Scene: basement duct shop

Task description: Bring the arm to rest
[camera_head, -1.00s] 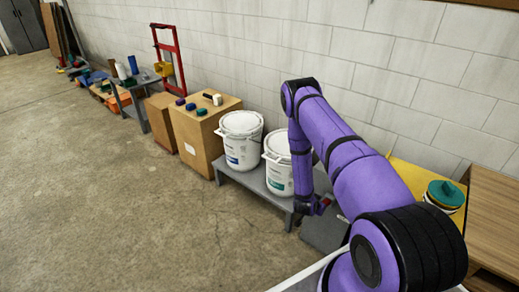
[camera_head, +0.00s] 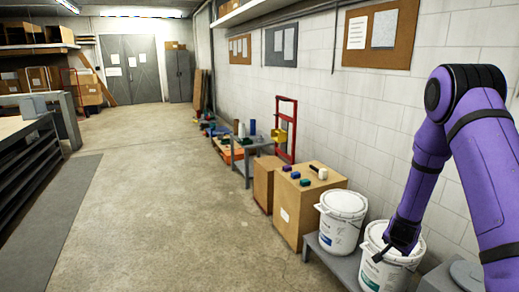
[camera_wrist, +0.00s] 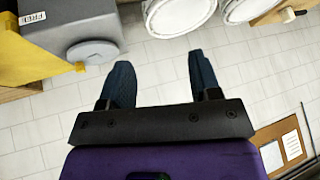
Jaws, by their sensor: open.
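My gripper (camera_wrist: 162,72) is in the wrist view, with its two dark fingers held wide apart and only the pale block wall showing between them. In the head view my purple arm stands at the right, bent at its elbow, and its forearm hangs down to the gripper (camera_head: 402,238). There the gripper appears in front of a white lidded bucket (camera_head: 379,272); I cannot tell the gap between them. Nothing is held.
A second white bucket (camera_head: 341,222) stands beside the first on a low grey platform (camera_head: 323,253). Cardboard boxes (camera_head: 294,215), a red hand truck (camera_head: 293,127) and a small table line the wall. The floor (camera_head: 170,220) to the left is open.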

